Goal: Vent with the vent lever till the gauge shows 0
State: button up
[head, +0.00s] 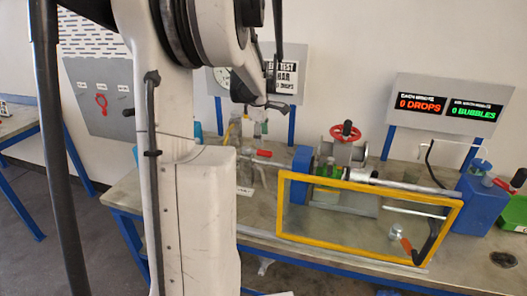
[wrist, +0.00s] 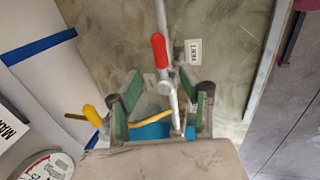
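The vent lever, with a red grip (wrist: 159,50) and next to a white VENT tag (wrist: 193,52), shows in the wrist view just beyond my fingertips. Its red grip also shows in the head view (head: 263,153), below my gripper. My gripper (wrist: 160,96) is open, its two green-sided fingers apart with grey metal pipework visible between them. No contact with the lever is visible. In the head view my gripper (head: 263,126) hangs above the bench, partly hidden by my arm. The round gauge (head: 222,76) is partly hidden behind my arm; its reading is not legible.
A yellow-handled lever (wrist: 92,116) is close to my left finger. A yellow-framed clear shield (head: 360,253) stands at the bench front. A red handwheel (head: 345,131) and blue blocks are to the right. A display (head: 450,104) shows 0 drops and 0 bubbles.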

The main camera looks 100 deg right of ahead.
aim_at(259, 153)
jog(key=x, duration=0.8)
jog(key=shift+f, duration=0.2)
grip_shut()
